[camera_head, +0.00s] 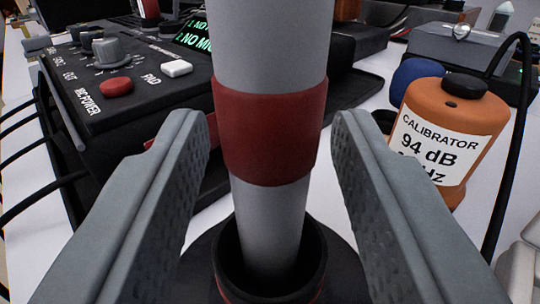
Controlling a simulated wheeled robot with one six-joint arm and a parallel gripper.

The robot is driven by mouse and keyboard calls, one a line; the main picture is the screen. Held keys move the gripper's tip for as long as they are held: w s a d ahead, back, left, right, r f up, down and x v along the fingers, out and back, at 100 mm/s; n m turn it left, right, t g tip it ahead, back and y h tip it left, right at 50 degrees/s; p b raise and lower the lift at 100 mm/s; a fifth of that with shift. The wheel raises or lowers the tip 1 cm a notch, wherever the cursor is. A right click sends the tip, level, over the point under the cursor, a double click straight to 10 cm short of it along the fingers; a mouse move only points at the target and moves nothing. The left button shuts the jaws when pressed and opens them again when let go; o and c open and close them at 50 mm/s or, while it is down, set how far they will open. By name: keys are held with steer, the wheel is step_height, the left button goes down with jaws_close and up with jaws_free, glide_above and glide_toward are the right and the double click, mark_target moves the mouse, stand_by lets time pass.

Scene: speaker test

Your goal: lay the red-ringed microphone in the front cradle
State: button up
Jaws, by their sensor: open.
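The red-ringed microphone (268,52) is a grey, slightly tapering cylinder with a wide red band (270,135) around it. It stands upright in the middle of the view, its top cut off by the upper edge. Its lower end sits in a round black holder (228,272) with a thin red line near its rim. My gripper (272,135) is open, with one finger on each side of the microphone at the height of the red band. A gap shows between each finger and the microphone. I cannot make out the front cradle.
A black control box (120,105) with knobs, a red button and a white button stands at left, with black cables beside it. An orange calibrator (455,130) stands close at right, next to a dark blue ball (412,78) and a black cable. More equipment crowds the back.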

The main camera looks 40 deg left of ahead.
steer(key=shift+d, duration=0.1)
steer(key=v, duration=1.7)
steer(key=shift+d, duration=0.2)
steer(key=shift+f, duration=0.1)
